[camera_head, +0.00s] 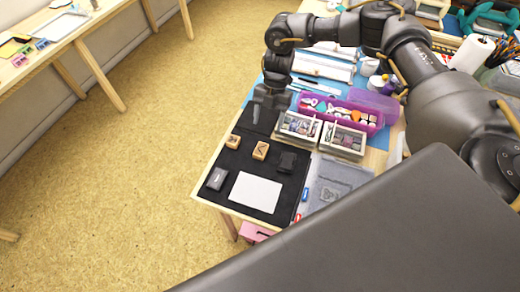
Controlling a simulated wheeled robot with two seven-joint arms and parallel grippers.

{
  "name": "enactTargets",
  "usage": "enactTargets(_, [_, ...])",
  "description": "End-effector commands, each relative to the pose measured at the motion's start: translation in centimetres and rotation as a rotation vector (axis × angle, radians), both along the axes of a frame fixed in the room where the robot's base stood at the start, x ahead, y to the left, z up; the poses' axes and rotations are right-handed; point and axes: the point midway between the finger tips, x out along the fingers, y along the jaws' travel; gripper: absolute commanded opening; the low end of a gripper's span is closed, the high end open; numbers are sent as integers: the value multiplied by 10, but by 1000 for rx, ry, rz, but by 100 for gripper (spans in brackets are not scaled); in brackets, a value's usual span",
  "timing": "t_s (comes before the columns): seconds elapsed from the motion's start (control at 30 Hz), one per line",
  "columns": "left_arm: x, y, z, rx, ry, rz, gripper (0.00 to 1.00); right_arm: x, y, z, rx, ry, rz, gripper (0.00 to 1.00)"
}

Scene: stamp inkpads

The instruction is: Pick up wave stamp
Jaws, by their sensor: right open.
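Two small wooden stamps lie on the black mat (226,161): one stamp (234,141) near its left edge and another stamp (261,150) just right of it. Both show dark marks on top, but I cannot tell which bears the wave. My right gripper (264,109) hangs from above, beyond both stamps and toward the back of the mat. It is open and apart from both stamps; its fingertips are dark against a dark surface. My left gripper is not in view.
A grey inkpad (217,178), a dark inkpad (287,161) and a white card (256,192) lie on the mat. Two divided trays (298,127) (343,140) and a purple box (364,118) stand right of the gripper. A clear case (337,180) is at front right.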

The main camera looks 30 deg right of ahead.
Motion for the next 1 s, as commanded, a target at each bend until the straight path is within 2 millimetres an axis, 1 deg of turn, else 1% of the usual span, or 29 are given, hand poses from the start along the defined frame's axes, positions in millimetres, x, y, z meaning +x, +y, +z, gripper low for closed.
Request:
enactTargets(0.1, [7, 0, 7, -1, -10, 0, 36, -5, 7, -13, -1, 5, 5, 62])
enactTargets(0.3, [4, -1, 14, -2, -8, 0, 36, -11, 16, -40, -1, 2, 5, 62])
enactTargets(0.4, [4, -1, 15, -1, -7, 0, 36, -13, 17, -47, -1, 2, 3, 62])
enactTargets(0.53, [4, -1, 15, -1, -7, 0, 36, -13, 17, -49, 0, 0, 2, 62])
enactTargets(0.63, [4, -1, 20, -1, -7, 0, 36, -14, 19, -54, -1, 3, 2, 62])
enactTargets(0.8, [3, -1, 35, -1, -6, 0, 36, -18, 29, -76, -2, 4, 3, 62])
enactTargets(0.9, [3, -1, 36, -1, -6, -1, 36, -21, 32, -89, 0, 3, 1, 62])
enactTargets(1.0, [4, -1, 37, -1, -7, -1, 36, -22, 33, -95, 0, 2, 1, 62])
